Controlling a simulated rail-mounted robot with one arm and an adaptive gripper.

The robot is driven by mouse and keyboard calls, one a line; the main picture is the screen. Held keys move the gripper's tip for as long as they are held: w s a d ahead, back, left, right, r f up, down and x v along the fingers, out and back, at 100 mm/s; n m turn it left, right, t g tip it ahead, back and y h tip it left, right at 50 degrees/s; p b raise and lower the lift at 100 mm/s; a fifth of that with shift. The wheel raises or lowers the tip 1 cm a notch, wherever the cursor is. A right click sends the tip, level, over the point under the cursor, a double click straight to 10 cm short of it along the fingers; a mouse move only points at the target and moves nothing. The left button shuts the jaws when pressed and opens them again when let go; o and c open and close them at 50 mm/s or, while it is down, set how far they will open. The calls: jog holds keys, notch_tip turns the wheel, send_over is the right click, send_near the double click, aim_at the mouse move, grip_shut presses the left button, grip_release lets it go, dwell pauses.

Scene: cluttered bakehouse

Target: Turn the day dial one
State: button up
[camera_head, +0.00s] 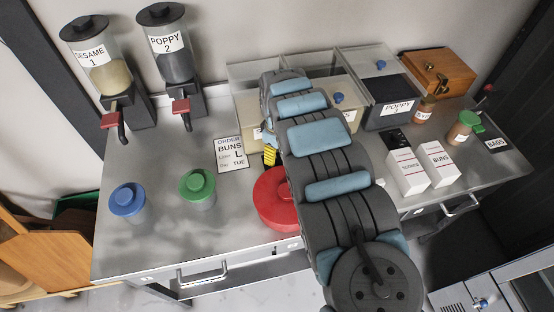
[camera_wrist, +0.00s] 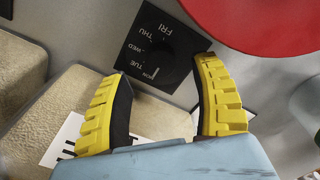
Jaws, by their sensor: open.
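The day dial (camera_wrist: 160,52) is a black plate in the wrist view with white day names, MON, TUE, WED, THU and FRI, around a dark knob. A small white line shows near MON; I cannot tell for sure whether it is the pointer. My gripper (camera_wrist: 163,68) is open, its two yellow ridged fingers on either side of the dial's lower part. Whether they touch it is unclear. In the head view my arm hides the dial, and only a bit of my gripper (camera_head: 269,155) shows. An order card (camera_head: 232,153) reads BUNS, L and TUE.
A red round lid (camera_head: 272,200) sits close to my gripper. Green (camera_head: 198,188) and blue (camera_head: 128,200) lidded tubs stand left of it. Clear bins (camera_head: 330,95) line the back. Seed dispensers (camera_head: 172,60) stand back left. White boxes (camera_head: 407,172) stand right of my arm.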

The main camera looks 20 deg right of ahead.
aim_at(277, 159)
jog(key=shift+f, duration=1.75)
grip_shut()
